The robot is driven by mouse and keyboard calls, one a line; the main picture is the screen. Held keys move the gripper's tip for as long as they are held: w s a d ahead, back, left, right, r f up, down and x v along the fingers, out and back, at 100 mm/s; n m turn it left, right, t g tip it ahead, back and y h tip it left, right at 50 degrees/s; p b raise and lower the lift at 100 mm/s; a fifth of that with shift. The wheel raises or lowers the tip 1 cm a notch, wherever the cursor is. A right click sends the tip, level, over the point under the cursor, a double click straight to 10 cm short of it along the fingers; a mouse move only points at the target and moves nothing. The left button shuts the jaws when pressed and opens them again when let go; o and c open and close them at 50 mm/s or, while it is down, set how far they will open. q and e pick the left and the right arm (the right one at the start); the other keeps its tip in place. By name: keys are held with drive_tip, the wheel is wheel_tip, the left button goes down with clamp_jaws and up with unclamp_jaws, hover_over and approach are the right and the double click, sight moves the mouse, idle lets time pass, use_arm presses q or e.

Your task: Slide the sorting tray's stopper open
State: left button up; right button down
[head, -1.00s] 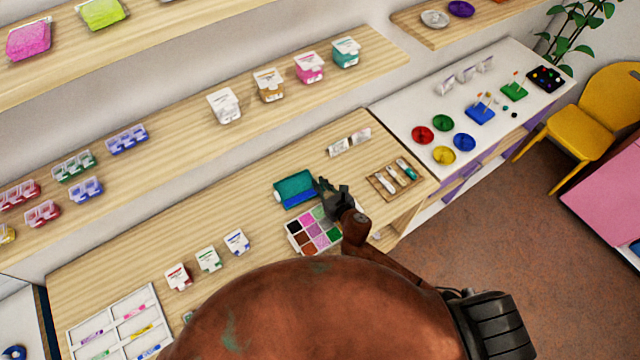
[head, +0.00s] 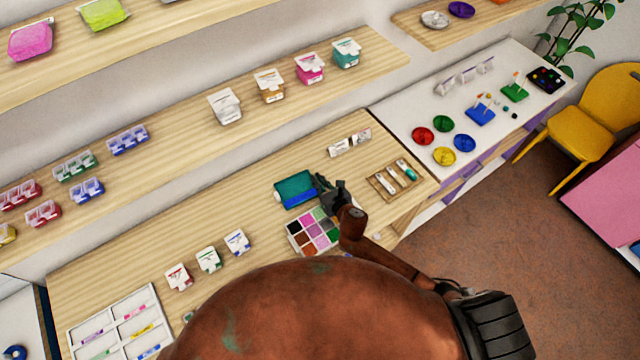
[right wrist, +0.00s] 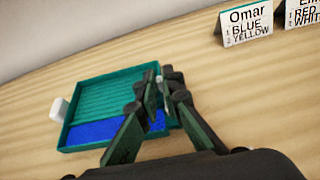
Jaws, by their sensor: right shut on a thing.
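The sorting tray (head: 295,186) is a teal tray lying on the wooden counter. In the right wrist view the tray (right wrist: 112,85) has a ribbed teal floor, a band of blue beads along its near side and a white piece (right wrist: 57,109) at its left end. My right gripper (head: 322,182) is at the tray's right end. In the right wrist view its fingers (right wrist: 160,92) are closed on a small pale tab, seemingly the stopper (right wrist: 159,79). The fingers hide most of it, so how far it is open cannot be told. My left gripper is not in view.
A compartment box of coloured beads (head: 312,233) sits just in front of the tray. A wooden holder (head: 380,186) with small tubes lies to the right. Name cards (right wrist: 246,23) stand behind.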

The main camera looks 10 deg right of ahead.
drive_tip(key=shift+w+a, duration=0.1)
drive_tip(key=shift+w, duration=0.3)
drive_tip(key=c, duration=2.5)
unclamp_jaws()
drive_tip(key=shift+c, duration=0.2)
drive_tip(key=o, duration=0.5)
drive_tip(key=shift+c, duration=0.2)
drive_tip(key=v, duration=1.2)
drive_tip(key=shift+o, duration=0.2)
